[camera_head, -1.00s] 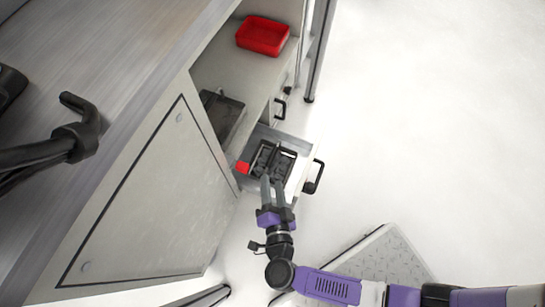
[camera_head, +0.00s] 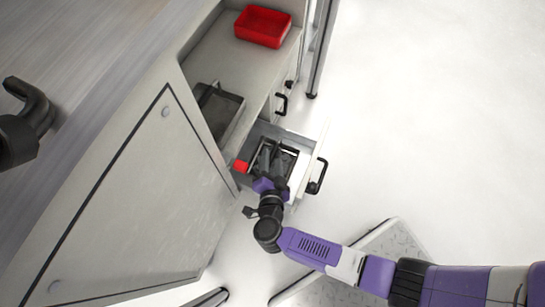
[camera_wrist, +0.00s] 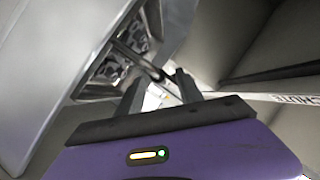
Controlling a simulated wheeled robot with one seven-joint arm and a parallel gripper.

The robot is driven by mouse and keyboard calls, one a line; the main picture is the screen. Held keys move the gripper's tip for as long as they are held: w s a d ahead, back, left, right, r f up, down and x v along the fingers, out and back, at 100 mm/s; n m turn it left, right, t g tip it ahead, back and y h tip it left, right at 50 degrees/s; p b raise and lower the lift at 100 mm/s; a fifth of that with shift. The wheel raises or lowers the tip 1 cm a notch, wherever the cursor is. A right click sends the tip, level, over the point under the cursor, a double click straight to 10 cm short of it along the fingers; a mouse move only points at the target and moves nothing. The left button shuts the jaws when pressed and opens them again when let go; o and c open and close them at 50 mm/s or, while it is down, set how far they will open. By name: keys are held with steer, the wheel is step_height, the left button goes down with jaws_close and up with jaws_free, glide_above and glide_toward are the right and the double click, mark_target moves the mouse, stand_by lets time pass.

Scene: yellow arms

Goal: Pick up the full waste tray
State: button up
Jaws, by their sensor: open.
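A dark tray with a bar handle (camera_head: 291,154) sits in an open drawer (camera_head: 305,172) low in the cabinet. In the wrist view, the tray (camera_wrist: 92,90) holds crumpled dark and pale pieces, and its handle bar (camera_wrist: 139,60) reaches toward the gap between my fingers. My gripper (camera_head: 273,164) is over the drawer, pointing down into it, and hides part of the tray. In the wrist view, my gripper (camera_wrist: 158,82) has its two fingers apart. Whether the bar lies between the fingertips or just beyond them I cannot tell.
A small red piece (camera_head: 240,166) is at the drawer's left side. The drawer front has a black handle (camera_head: 317,177). Another dark tray (camera_head: 217,110) and a red bin (camera_head: 262,27) stand on the shelf. The floor to the right is clear.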

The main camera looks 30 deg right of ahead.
steer(key=shift+b+x, duration=0.55)
steer(key=shift+x, duration=0.95)
steer(key=shift+c, duration=0.4)
jaws_close()
steer(key=shift+s+f, duration=0.1)
